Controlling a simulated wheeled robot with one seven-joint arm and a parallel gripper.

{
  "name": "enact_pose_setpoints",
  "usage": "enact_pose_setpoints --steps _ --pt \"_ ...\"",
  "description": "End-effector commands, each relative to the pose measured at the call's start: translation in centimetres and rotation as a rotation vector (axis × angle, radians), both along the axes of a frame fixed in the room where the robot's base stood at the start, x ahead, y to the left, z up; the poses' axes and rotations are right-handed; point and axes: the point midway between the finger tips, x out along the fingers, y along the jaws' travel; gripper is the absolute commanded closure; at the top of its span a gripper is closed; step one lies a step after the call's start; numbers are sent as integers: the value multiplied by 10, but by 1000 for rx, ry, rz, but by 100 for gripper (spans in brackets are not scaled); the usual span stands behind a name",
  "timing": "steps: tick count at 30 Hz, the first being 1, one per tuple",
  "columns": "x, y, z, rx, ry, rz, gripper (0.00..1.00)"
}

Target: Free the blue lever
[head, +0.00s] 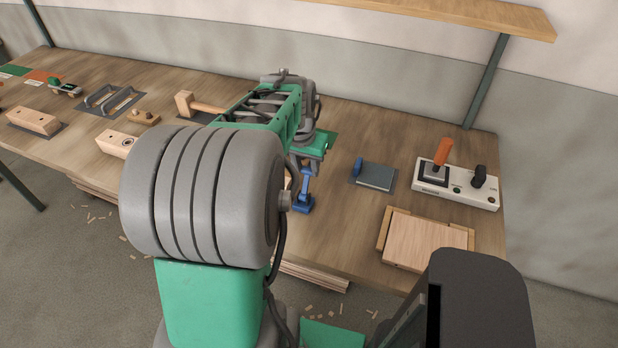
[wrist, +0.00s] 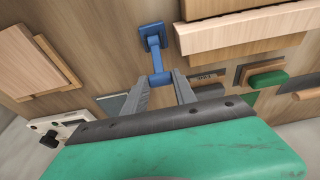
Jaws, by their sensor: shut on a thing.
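The blue lever (head: 304,188) stands on the wooden bench near its front edge, with a blue foot at the bottom and a stem rising from it. In the wrist view the blue lever (wrist: 157,58) runs from its square foot to a cross-piece at the near end. My gripper (head: 306,165) is above it in the head view, with the upper end of the lever at its fingers. In the wrist view my gripper (wrist: 160,80) has one finger on each side of the cross-piece and is shut on it. I cannot see what holds the foot.
Right of the lever lie a grey plate with a blue upright piece (head: 374,176), a wooden panel (head: 424,240) and a white control box (head: 456,190) with an orange handle. A wooden mallet (head: 187,104) and wooden blocks lie left. A shelf (head: 470,12) hangs above.

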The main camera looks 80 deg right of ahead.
Motion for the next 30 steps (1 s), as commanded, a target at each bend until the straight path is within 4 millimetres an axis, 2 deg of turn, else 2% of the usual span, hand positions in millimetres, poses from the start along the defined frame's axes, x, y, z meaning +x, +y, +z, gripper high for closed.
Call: enact_pose_setpoints --steps 11,21,30 --pt "1 2 3 -3 0 1 100" --pt "2 18 9 -2 -1 0 100" --pt "2 19 8 0 -1 0 100"
